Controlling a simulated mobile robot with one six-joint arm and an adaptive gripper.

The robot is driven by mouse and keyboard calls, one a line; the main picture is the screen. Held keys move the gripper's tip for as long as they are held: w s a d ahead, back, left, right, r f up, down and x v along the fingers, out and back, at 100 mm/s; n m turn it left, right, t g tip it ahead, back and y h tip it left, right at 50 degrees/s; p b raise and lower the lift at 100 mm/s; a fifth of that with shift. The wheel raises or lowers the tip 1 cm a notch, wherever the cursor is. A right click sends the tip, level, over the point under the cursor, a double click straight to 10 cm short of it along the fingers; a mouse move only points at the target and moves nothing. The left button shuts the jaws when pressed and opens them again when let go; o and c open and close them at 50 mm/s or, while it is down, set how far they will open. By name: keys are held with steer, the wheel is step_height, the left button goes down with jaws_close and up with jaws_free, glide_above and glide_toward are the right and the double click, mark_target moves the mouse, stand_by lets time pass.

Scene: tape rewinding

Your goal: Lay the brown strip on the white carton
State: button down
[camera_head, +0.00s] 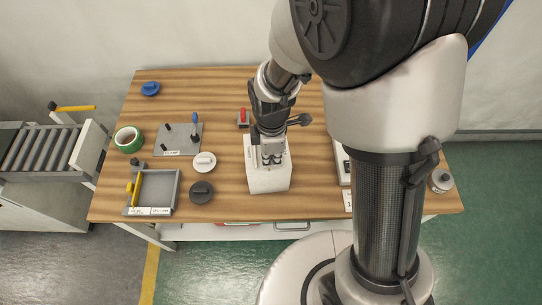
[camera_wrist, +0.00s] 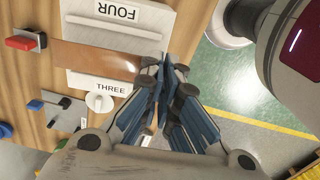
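The white carton (camera_head: 268,179) stands on the wooden table, below my gripper (camera_head: 272,158). In the wrist view the carton top (camera_wrist: 182,32) shows panels marked FOUR and THREE. The brown strip (camera_wrist: 95,59) stretches flat between these panels, and its left end reaches past the carton's edge. Its right end meets my fingertips (camera_wrist: 165,66), which are close together and appear shut on it. Whether the strip touches the carton top cannot be told. In the head view I cannot make out the strip.
A red block (camera_head: 243,118) stands just behind the carton. To the left are a white disc (camera_head: 204,162), a dark disc (camera_head: 201,192), a grey plate with pegs (camera_head: 184,142), a green tape roll (camera_head: 128,139) and a grey tray (camera_head: 163,187).

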steer(key=shift+f, duration=0.2)
steer(key=shift+f+b, duration=0.6)
steer(key=shift+b, duration=0.05)
steer(key=shift+f, duration=0.1)
steer(key=shift+f+b, duration=0.3)
steer(key=c, duration=2.3)
jaws_free()
steer(key=o, duration=0.6)
steer(key=shift+o, duration=1.1)
